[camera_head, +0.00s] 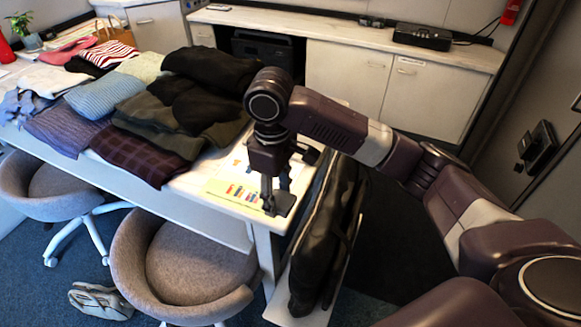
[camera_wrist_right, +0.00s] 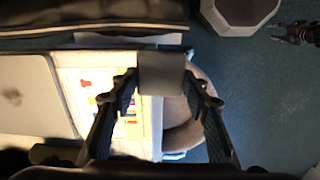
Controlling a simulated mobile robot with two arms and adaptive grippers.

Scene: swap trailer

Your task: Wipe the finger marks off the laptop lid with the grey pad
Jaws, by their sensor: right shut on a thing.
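My right gripper (camera_head: 276,192) is above the near right corner of the table, pointing down. In the right wrist view its two fingers (camera_wrist_right: 161,84) are closed on the sides of a small grey pad (camera_wrist_right: 162,74). The pad is held out over the table's end. The laptop lid (camera_wrist_right: 35,95) is a pale silver surface at the left of the wrist view, with a dark smudge (camera_wrist_right: 12,96) on it. The pad is to the right of the lid and apart from it. I cannot make out the laptop in the head view.
Folded clothes (camera_head: 165,105) cover much of the table. A sheet with coloured marks (camera_head: 238,192) lies beneath the gripper. A dark bag (camera_head: 325,235) stands beside the table's end, and grey chairs (camera_head: 190,255) stand along its front. A counter (camera_head: 345,32) runs behind.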

